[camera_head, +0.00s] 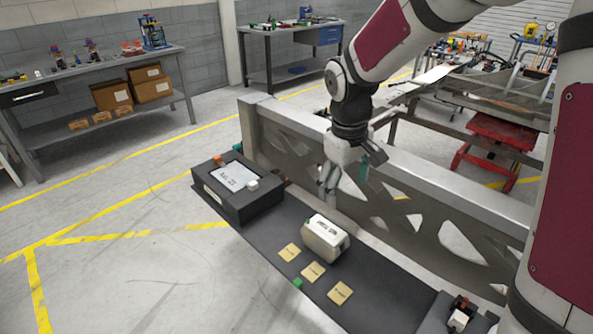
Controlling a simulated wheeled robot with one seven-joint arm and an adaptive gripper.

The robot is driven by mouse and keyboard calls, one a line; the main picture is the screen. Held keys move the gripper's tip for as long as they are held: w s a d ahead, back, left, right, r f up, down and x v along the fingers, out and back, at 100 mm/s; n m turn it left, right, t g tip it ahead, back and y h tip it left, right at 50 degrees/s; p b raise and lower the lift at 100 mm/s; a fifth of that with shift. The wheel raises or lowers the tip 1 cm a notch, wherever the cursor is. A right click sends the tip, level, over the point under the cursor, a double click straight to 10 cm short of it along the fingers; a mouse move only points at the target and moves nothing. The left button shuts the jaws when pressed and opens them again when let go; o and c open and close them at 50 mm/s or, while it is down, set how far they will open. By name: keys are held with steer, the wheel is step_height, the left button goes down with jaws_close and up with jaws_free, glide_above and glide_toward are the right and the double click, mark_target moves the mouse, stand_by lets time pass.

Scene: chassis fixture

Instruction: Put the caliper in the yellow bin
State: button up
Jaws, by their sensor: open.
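My gripper (345,188) is open and points down above the dark shelf (380,303), close to the metal chassis beam (290,115). Nothing shows clearly between its fingers. A white block with dark print (322,238) sits on the shelf below and slightly left of the gripper, apart from it. I cannot make out a caliper in this view. I cannot pick out a yellow bin either. The area behind the gripper and arm is partly hidden.
A black box with a pale label (220,200) stands on the shelf's left end. Several tan cards (313,271) and a green piece (297,283) lie near the front edge. A small dark and white device (459,316) is at lower right. The beam runs behind.

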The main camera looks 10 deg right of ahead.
steer(key=n+g+y+p, duration=0.1)
steer(key=n+p, duration=0.1)
glide_above(325, 229)
step_height(325, 229, down, 10)
steer(key=shift+f, duration=0.2)
step_height(325, 229, down, 8)
steer(key=shift+r+p, duration=0.15)
steer(key=shift+p, duration=0.15)
steer(key=shift+w+f+p, duration=0.1)
steer(key=shift+f+p, duration=0.5)
steer(key=shift+f, duration=2.55)
jaws_close()
